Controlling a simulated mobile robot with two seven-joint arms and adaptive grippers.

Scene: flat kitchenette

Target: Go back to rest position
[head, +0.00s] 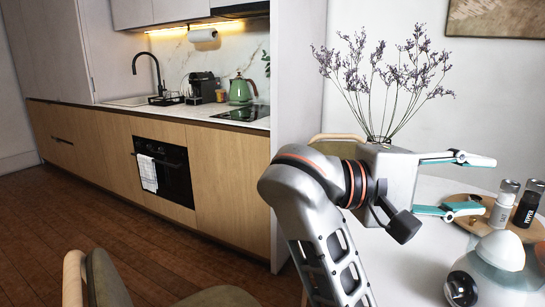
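Purple-flowered stems (385,75) rise behind the arm. An olive chair (106,280) is at lower left. The kitchen counter (228,120) runs behind open wooden floor.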

